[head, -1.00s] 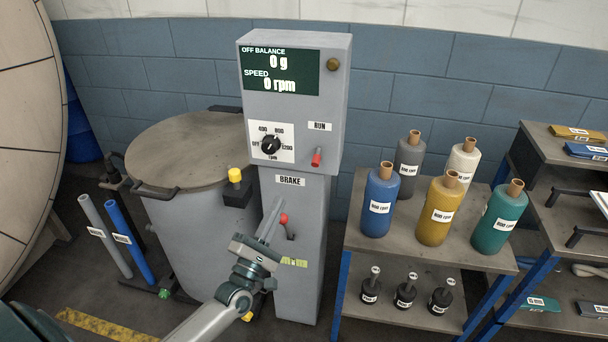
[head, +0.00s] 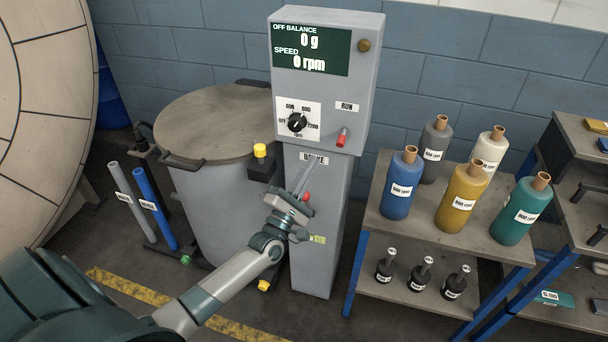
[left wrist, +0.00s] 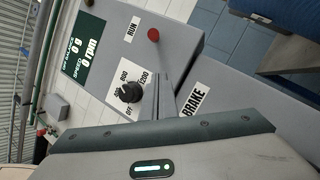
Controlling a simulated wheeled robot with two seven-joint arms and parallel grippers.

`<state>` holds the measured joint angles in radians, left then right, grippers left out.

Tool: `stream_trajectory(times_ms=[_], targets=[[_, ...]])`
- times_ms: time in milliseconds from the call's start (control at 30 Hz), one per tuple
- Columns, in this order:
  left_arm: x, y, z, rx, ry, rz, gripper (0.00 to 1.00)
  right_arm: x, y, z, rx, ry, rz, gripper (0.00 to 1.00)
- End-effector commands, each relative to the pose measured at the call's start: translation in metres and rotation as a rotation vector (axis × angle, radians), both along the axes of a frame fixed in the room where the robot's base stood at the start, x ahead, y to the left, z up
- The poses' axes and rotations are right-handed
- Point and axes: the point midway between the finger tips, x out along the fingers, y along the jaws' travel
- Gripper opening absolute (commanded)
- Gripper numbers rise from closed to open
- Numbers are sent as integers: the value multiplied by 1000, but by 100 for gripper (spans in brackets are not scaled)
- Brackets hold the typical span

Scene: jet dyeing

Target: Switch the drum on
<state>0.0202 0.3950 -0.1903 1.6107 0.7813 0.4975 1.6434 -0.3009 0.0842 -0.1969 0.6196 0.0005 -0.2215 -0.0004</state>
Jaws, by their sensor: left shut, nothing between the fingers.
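The grey control panel (head: 326,90) stands upright; its display (head: 311,50) reads 0 g off balance and 0 rpm. Below are a black speed knob (head: 297,122) and, to the right, a red-tipped RUN lever (head: 342,137) angled downward. The knob (left wrist: 128,92) and the red RUN tip (left wrist: 153,34) also show in the left wrist view. A red BRAKE knob (head: 306,196) shows beside my left gripper (head: 309,167). This gripper is shut and empty, its fingertips overlapping the BRAKE label in the head view, below the RUN lever. I cannot tell whether it touches the panel. My right gripper is not in view.
A lidded grey vessel (head: 215,125) stands left of the panel, and a large round beige surface (head: 40,100) is at the far left. A shelf (head: 440,236) with several bottles stands to the right. Two tubes (head: 152,205) stand at the lower left.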

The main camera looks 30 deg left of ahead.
Motion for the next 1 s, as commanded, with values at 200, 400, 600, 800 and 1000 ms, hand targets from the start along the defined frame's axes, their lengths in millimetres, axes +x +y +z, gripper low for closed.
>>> stream_trajectory(times_ms=[200,400,600,800,1000], targets=[[37,0,23,1,-4,0,0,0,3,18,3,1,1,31],[37,-21,35,-1,-1,0,0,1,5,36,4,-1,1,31],[37,-31,39,0,-1,0,0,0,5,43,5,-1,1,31],[37,-34,39,1,-1,0,0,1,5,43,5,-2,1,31],[37,-34,39,1,-1,0,0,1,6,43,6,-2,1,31]])
